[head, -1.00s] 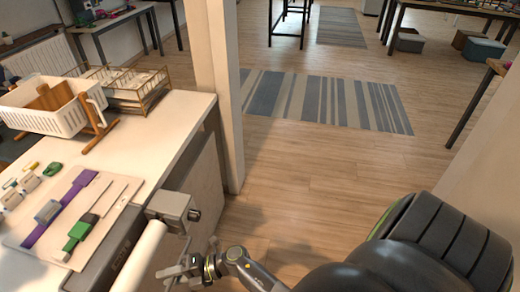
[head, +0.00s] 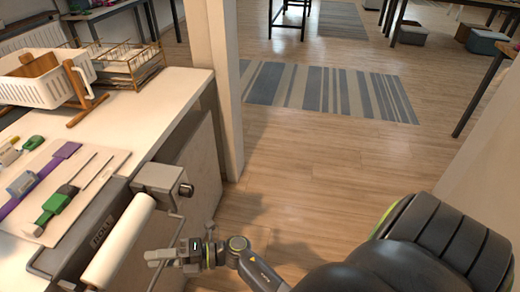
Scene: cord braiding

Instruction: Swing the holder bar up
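A white roll or cylinder (head: 118,243) slants along the front of the counter, beside a grey metal block (head: 160,178) at the counter's edge. A thin bent metal rod (head: 181,217) shows below the block, and I cannot tell for sure whether it is the holder bar. My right gripper (head: 152,257) is low in front of the counter, to the right of the white roll, with its fingers pointing left. The fingers are small and close together, so their opening and any contact with the rod are unclear. My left gripper is out of view.
The counter (head: 180,105) carries a white basket (head: 35,92) on a wooden stand, a wire rack (head: 125,62), and tools with green and purple parts (head: 55,200). A white post (head: 214,80) stands at its far corner. Open wood floor lies right.

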